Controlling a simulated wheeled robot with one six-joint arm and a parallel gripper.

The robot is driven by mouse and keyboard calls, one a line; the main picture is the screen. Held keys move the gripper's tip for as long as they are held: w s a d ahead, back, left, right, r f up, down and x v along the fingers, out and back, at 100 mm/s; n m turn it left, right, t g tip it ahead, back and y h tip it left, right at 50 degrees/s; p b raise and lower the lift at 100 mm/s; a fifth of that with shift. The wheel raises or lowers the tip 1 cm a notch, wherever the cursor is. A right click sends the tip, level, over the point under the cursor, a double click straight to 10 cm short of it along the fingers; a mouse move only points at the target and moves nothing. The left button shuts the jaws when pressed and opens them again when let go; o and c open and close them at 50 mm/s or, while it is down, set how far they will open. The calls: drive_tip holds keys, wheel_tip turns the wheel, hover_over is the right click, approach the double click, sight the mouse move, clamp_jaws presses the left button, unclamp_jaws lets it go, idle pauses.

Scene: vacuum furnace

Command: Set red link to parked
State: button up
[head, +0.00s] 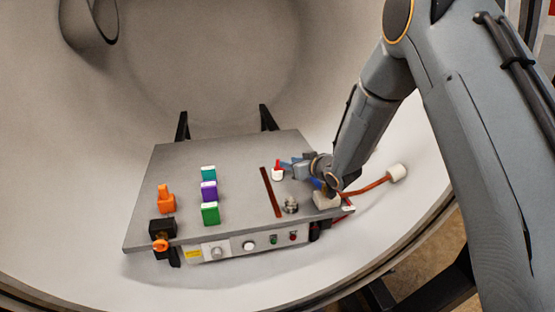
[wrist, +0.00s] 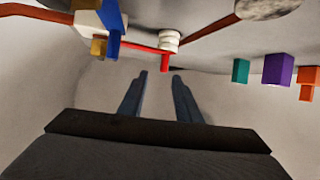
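The red link (head: 278,165) is a small red piece on a white round base near the back right of the grey panel (head: 235,160). In the wrist view the red link (wrist: 165,65) shows as a red bar with a bent end beside a white ribbed post (wrist: 168,42). My gripper (head: 288,164) is close to its right side in the head view. In the wrist view my gripper (wrist: 158,73) has its two fingers apart, with the red end just beyond the fingertips and nothing clearly held. I cannot tell whether they touch.
Teal (head: 208,172), purple (head: 209,190), green (head: 210,213) and orange (head: 166,199) pieces stand further left.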

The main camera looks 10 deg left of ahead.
sight(278, 160)
drive_tip(key=shift+s+a+p+x, duration=0.15)
drive_tip(key=shift+p+x, duration=0.45)
drive_tip(key=shift+x, duration=1.5)
drive_tip(key=shift+s+a+p+x, duration=0.15)
drive_tip(key=shift+p+x, duration=0.4)
drive_tip(key=shift+x, duration=1.5)
drive_tip(key=shift+w+r, duration=0.1)
drive_tip(key=shift+r, duration=0.05)
clamp_jaws()
